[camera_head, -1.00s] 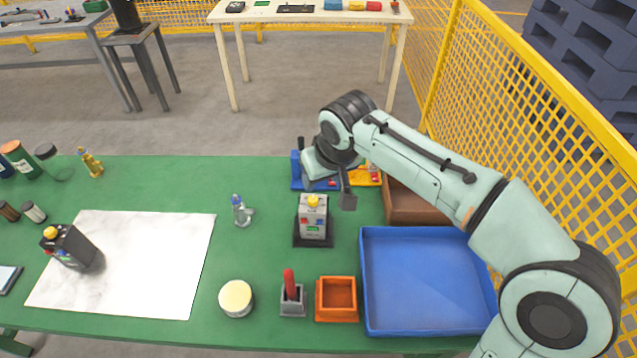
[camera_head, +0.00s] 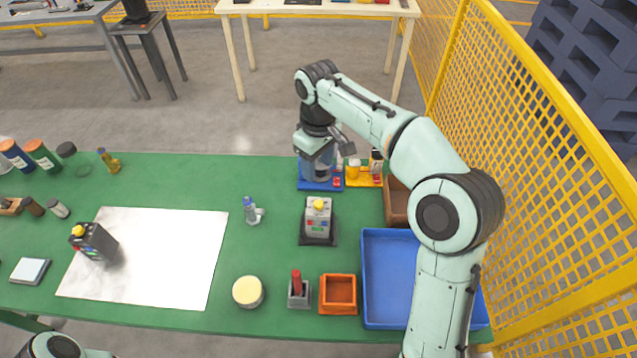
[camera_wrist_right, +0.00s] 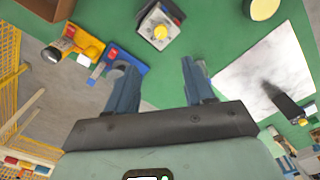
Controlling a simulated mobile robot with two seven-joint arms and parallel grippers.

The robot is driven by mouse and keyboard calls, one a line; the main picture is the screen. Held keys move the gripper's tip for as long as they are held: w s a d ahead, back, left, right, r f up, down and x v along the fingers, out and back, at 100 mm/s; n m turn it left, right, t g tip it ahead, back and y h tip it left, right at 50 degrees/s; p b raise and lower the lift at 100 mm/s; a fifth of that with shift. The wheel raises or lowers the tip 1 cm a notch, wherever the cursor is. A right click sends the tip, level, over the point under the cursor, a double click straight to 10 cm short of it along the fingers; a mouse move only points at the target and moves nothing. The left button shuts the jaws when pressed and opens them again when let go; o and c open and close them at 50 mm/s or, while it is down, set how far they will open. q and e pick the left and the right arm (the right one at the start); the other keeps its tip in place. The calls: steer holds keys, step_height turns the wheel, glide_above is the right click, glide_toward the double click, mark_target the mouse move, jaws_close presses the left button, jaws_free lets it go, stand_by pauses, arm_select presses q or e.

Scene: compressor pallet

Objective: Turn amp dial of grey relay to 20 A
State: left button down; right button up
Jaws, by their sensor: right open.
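The grey relay (camera_head: 317,222) stands on a dark base on the green table, with a yellow dial (camera_head: 319,205) on top and small coloured marks on its front. The dial's setting is too small to read. In the right wrist view the relay (camera_wrist_right: 151,22) lies beyond my fingertips, its yellow dial (camera_wrist_right: 160,32) towards me. My right gripper (camera_wrist_right: 160,72) is open and empty, apart from the relay. In the head view its hand is above the blue holder, behind the relay. My left gripper is out of view; only part of that arm shows at the lower left.
A black box with a yellow top (camera_head: 93,243) stands on the white sheet (camera_head: 160,265). A blue holder (camera_head: 320,185) and yellow holder (camera_head: 364,180) are behind the relay. A blue tray (camera_head: 385,320), orange box (camera_head: 338,308) and red-handled item (camera_head: 297,285) are in front.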

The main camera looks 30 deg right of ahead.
steer(key=b, duration=0.1)
glide_above(318, 203)
step_height(318, 203, down, 5)
step_height(318, 203, down, 8)
steer(key=shift+f+b, duration=0.2)
steer(key=shift+b, duration=0.6)
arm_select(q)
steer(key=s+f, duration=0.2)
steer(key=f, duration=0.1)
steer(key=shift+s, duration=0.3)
